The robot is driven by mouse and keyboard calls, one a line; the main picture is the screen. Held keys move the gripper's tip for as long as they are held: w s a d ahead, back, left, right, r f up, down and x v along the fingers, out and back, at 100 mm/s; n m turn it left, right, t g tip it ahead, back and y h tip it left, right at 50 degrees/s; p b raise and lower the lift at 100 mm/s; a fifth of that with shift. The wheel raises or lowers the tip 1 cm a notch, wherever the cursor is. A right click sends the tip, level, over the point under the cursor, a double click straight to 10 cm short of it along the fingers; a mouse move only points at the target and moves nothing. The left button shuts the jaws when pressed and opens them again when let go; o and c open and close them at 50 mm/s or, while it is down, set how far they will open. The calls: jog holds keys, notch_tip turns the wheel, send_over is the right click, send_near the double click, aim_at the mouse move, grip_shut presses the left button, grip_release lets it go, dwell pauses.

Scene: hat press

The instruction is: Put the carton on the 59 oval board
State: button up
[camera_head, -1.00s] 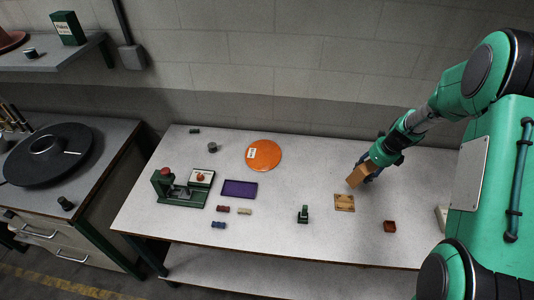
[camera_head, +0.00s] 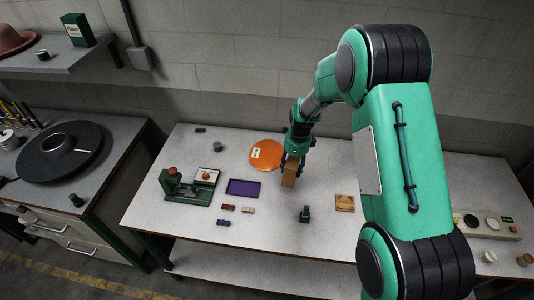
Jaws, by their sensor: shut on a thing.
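The carton (camera_head: 288,177) is a brown box, held upright below my gripper (camera_head: 292,160). My gripper is shut on it, in the middle of the grey table. An orange oval board (camera_head: 268,162) lies flat toward the back of the table, just left of and behind the carton. It bears a white label whose writing is too small to read. The board's right edge is partly hidden by my gripper. I cannot tell how far the carton's base is above the table.
A purple tray (camera_head: 232,188) and a green press (camera_head: 186,187) stand to the left. Several small blocks lie in front of the tray. A green stand (camera_head: 305,214) and a wooden plate (camera_head: 345,203) are to the right.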

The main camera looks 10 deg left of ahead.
jog(key=s+a+n, duration=0.2)
jog(key=a, duration=0.5)
jog(key=shift+a+h+p, duration=0.2)
jog(key=shift+h+p, duration=0.1)
jog(key=shift+p, duration=0.15)
send_over(266, 161)
jog(key=shift+a+f+p, duration=0.15)
jog(key=shift+f+p, duration=0.2)
jog(key=shift+f, duration=0.3)
jog(key=shift+f, duration=0.1)
jog(key=shift+f, duration=1.7)
jog(key=shift+f, duration=0.1)
jog(key=o, duration=1.5)
jog(key=shift+c, duration=0.2)
